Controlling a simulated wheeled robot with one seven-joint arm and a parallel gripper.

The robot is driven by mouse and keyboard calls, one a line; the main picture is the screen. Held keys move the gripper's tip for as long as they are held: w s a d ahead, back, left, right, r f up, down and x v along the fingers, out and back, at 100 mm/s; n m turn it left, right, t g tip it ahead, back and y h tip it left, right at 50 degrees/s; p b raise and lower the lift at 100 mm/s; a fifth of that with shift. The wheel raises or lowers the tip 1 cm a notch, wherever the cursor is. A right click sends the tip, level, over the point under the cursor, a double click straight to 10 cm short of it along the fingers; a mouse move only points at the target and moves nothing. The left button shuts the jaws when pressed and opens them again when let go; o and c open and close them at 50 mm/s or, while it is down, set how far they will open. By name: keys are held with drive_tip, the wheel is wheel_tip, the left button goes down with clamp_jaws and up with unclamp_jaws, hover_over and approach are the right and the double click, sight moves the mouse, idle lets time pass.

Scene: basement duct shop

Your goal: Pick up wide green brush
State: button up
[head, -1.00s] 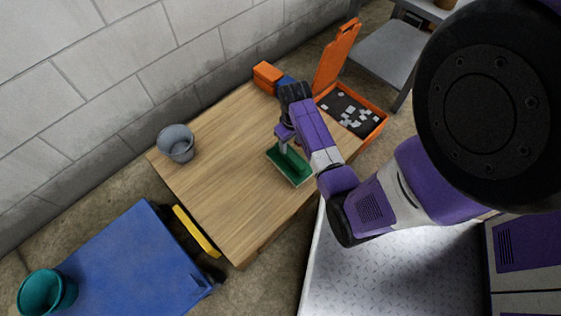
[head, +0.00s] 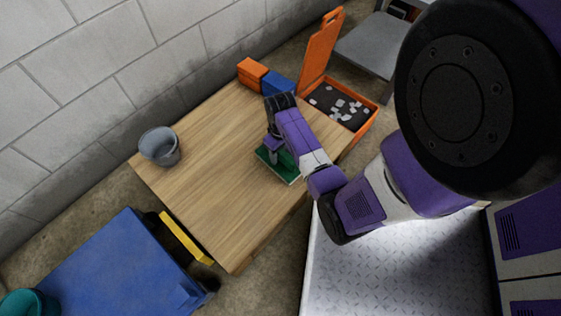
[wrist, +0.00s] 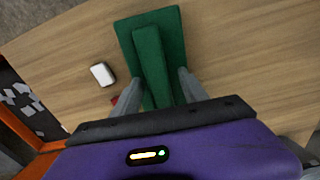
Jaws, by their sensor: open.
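The wide green brush (head: 282,167) lies on the wooden table (head: 215,190) near its right edge, partly hidden by my arm in the head view. In the wrist view the brush (wrist: 174,28) shows a wide flat green base with a raised green handle along its middle. My gripper (wrist: 158,80) is open, with one finger on each side of the handle. The fingers overlap the base in the picture; I cannot tell whether they touch it. In the head view my gripper (head: 273,147) is just above the brush.
A grey bucket (head: 160,147) stands at the table's left. Orange (head: 251,72) and blue (head: 277,84) blocks sit at the back. An open orange case (head: 367,128) is on the right. A small white object (wrist: 102,74) lies beside the brush. The table's middle is clear.

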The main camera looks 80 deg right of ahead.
clamp_jaws()
drive_tip(key=shift+r, duration=0.2)
idle(0.3)
